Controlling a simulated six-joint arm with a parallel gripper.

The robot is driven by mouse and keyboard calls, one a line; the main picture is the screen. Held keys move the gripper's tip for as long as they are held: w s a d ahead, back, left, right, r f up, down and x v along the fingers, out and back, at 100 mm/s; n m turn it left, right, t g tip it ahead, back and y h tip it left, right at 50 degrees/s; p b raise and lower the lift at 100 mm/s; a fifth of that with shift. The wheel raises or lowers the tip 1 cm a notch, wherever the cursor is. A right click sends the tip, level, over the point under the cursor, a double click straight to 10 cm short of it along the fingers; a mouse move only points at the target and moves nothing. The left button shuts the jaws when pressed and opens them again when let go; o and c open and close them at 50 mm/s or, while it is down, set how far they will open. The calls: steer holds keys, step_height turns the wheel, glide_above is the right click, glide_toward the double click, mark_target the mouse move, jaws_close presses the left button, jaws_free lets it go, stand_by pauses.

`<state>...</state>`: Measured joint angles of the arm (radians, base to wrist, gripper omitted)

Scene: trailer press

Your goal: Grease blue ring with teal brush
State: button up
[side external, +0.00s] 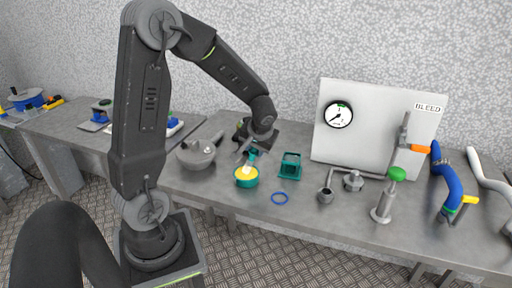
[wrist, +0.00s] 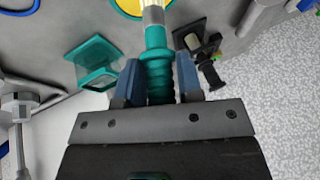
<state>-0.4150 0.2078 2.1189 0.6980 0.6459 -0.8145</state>
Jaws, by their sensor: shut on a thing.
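My gripper (wrist: 158,82) is shut on the teal brush (wrist: 155,45), which has a ribbed handle and pale bristles. In the side view the gripper (side external: 249,150) holds the brush (side external: 253,156) tip down over a teal pot with yellow grease (side external: 246,173). Whether the bristles touch the grease is not clear. The yellow grease also shows at the top of the wrist view (wrist: 128,6). The blue ring (side external: 279,204) lies flat on the bench, right of the pot. Part of a blue ring shows at the wrist view's top left corner (wrist: 18,13).
A teal square holder (side external: 290,172) stands right of the pot. A grey rounded vessel (side external: 196,155) is on its left. The bench front around the ring is clear.

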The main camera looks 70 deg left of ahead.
steer(key=shift+r, duration=3.5)
steer(key=w+d+f+m+t, duration=0.1)
steer(key=w+d+f+m, duration=0.2)
steer(key=d, duration=0.6)
steer(key=w+d+f+m+t+h, duration=0.1)
steer(key=w+d+f+m+t, duration=0.1)
steer(key=d, duration=0.6)
steer(key=shift+w+d+f+m+h, duration=0.35)
steer(key=shift+w+f+m, duration=0.35)
steer(key=shift+w+m, duration=0.5)
